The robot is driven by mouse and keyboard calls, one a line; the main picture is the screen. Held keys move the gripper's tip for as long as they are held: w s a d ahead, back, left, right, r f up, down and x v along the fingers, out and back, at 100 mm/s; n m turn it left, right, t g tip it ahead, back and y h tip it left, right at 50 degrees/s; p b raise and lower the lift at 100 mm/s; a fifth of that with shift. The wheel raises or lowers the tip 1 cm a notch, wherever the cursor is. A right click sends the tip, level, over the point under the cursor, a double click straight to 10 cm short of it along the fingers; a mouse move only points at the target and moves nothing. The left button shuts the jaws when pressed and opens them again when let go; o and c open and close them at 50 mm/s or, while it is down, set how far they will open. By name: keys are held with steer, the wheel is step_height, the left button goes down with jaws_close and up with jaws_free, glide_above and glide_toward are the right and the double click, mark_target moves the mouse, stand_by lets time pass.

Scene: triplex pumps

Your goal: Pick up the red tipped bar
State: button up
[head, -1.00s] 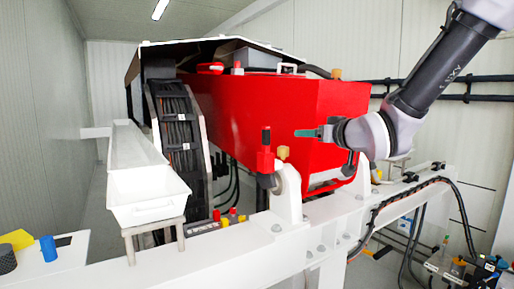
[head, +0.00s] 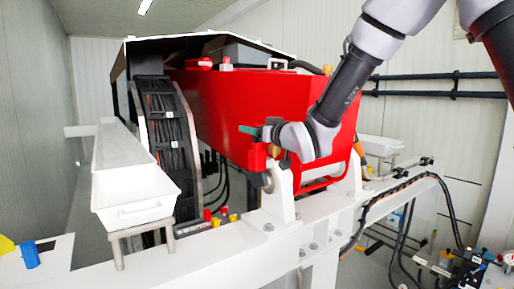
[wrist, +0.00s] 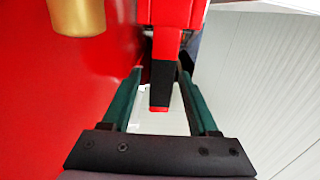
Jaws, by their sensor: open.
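The red tipped bar (wrist: 161,84) is black with a red end. In the wrist view it sticks out from a red block (wrist: 172,14), between the two green fingers. My gripper (wrist: 160,74) is open, with one finger on each side of the bar and visible gaps to both. The bar itself is hidden behind the gripper there.
A white beam (head: 220,246) with upright brackets runs below. A white tray (head: 135,197) stands at left. Open room lies to the right in the wrist view.

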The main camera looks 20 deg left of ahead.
steer(key=shift+w+a, duration=0.45)
steer(key=shift+a, duration=0.05)
jaws_close()
steer(key=shift+r, duration=0.1)
stand_by(1.0)
